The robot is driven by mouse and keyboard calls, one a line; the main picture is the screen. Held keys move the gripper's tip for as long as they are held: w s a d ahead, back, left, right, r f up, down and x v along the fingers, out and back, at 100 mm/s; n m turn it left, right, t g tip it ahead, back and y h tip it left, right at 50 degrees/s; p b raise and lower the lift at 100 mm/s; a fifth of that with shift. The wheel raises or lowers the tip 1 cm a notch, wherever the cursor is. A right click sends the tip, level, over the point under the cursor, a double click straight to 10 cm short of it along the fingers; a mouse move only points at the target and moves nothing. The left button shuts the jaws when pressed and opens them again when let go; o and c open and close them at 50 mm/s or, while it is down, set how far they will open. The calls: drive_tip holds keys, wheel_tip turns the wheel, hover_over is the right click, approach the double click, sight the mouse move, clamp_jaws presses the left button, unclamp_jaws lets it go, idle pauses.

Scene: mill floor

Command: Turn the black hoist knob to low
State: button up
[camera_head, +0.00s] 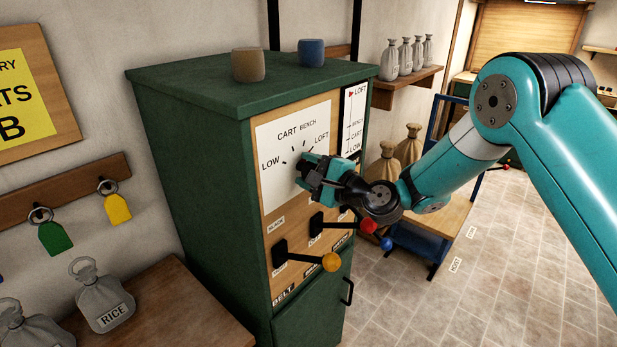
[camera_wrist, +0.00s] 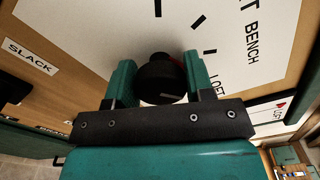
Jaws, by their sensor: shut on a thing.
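The black hoist knob (camera_wrist: 160,80) sits on a white dial plate (camera_head: 291,152) on the green cabinet's front. The plate reads LOW at left, CART and BENCH at top, and LOFT at right. A small red mark shows at the knob's edge, on the side towards BENCH and LOFT. I cannot tell its exact setting.
A side scale (camera_head: 352,122) has a red arrow at LOFT. Below the dial, levers with a yellow ball (camera_head: 332,262), a red ball (camera_head: 368,225) and a blue ball (camera_head: 386,243) stick out. Two cups stand on the cabinet (camera_head: 215,85). The floor at right is open.

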drive_tip(key=n+b, duration=0.1)
drive_tip(key=b, duration=0.1)
drive_tip(key=n+b, duration=0.2)
drive_tip(key=b, duration=0.1)
drive_tip(key=shift+f, duration=0.4)
drive_tip(key=n+b, duration=0.4)
drive_tip(key=b, duration=0.1)
drive_tip(key=shift+f+b, duration=0.1)
drive_tip(key=shift+b, duration=0.2)
drive_tip(key=n+b, duration=0.3)
drive_tip(key=b, duration=0.2)
drive_tip(key=shift+n+b, duration=0.4)
drive_tip(key=n+b, duration=0.3)
drive_tip(key=b, duration=0.2)
drive_tip(key=shift+n, duration=0.3)
drive_tip(key=n+b, duration=0.4)
drive_tip(key=b, duration=0.2)
drive_tip(key=shift+d+b, duration=0.1)
drive_tip(key=shift+b, duration=0.25)
drive_tip(key=n+b, duration=0.3)
drive_tip(key=shift+r, duration=0.25)
drive_tip(key=shift+n+b, duration=0.35)
drive_tip(key=shift+n, duration=0.05)
drive_tip(key=shift+r, duration=0.1)
